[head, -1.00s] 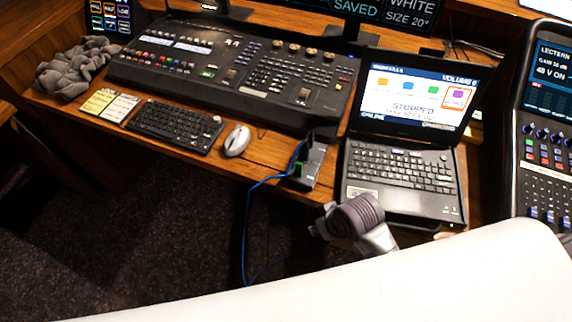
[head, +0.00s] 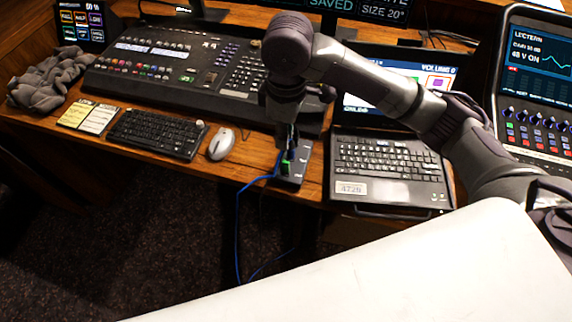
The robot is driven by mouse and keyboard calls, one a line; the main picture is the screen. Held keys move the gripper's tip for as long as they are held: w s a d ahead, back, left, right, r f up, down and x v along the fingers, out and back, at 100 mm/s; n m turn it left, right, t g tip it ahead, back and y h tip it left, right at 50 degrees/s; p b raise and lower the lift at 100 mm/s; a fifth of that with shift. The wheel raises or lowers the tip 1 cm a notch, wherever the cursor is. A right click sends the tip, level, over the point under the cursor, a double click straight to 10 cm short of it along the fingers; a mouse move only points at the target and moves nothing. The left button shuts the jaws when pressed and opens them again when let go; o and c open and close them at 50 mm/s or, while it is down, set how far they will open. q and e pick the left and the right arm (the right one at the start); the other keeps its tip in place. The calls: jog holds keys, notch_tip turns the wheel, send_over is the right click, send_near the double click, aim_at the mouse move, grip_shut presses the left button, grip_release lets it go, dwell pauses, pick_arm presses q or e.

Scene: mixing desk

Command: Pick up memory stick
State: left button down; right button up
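My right gripper (head: 289,146) points down over a small dark box (head: 297,170) on the desk, between the mouse and the laptop. Its fingertips are dark and close together in the picture, and I cannot tell whether they are open or shut. A small green part (head: 285,163) shows on the box just below the fingertips, beside the blue cable. I cannot tell for sure whether it is the memory stick, and I make out no other clear memory stick. Contact between fingertips and box is unclear. My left gripper is not in view.
A laptop (head: 385,165) stands right of the box, partly behind my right arm. A mouse (head: 221,144), black keyboard (head: 155,134) and lighting console (head: 150,70) are to the left. A blue cable (head: 240,215) hangs over the desk's front edge. An audio mixer (head: 540,125) stands far right.

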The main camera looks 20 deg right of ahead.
aim_at(286, 161)
jog(key=f, duration=0.7)
jog(key=shift+w+d, duration=0.1)
jog(key=shift+d, duration=0.25)
jog(key=shift+w+a+f+p, duration=0.1)
jog(key=shift+f+p, duration=0.2)
jog(key=shift+f, duration=1.15)
jog(key=shift+w+f+p, duration=0.1)
jog(key=shift+f+p, duration=0.15)
jog(key=shift+f, duration=1.2)
grip_shut()
